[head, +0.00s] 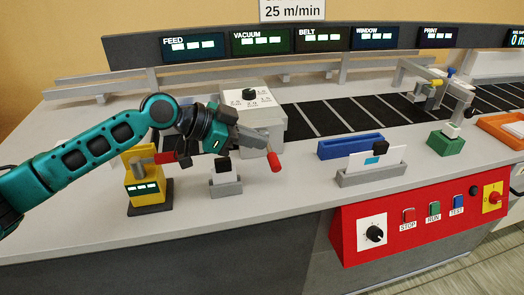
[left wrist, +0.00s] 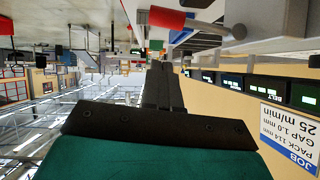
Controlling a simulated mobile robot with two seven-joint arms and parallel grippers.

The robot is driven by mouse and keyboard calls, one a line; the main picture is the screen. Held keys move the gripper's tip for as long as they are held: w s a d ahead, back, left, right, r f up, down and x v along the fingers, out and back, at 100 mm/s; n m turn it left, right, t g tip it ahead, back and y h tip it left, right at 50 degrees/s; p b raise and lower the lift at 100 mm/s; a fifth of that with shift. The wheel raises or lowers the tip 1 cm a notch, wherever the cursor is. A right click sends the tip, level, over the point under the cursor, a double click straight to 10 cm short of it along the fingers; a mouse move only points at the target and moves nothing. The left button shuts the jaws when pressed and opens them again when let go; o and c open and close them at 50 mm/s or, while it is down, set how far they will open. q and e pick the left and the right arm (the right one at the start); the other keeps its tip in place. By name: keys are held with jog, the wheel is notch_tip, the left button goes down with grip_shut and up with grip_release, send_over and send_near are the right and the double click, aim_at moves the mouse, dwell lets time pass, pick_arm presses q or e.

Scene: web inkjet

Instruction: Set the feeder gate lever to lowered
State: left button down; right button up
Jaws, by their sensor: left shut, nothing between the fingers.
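The lever with a red grip (head: 274,161) is at the right front of a grey feeder box (head: 265,118) in the head view. Its grip hangs tilted downward. A red grip on a grey arm also shows at the top of the left wrist view (left wrist: 166,18), which is upside down. My left gripper (head: 262,146) is shut and empty, its fingertips just above and left of the red grip. I cannot tell whether they touch it. The gripper hides part of the box front and lever arm. My right gripper is not in view.
A yellow unit (head: 148,188) with another red handle (head: 163,158) stands under my left arm. A grey stand (head: 226,188) with a black top is just below the gripper. A blue tray (head: 350,146) and a card holder (head: 370,176) stand to the right. The red control panel (head: 345,225) is at the front.

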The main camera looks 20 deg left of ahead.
aim_at(270, 150)
pick_arm(q)
jog(key=f, duration=0.1)
jog(key=w+d+f, duration=0.1)
jog(key=f, duration=0.2)
jog(key=shift+w+d+f, duration=0.15)
jog(key=shift+w+f, duration=0.05)
jog(key=shift+w, duration=0.1)
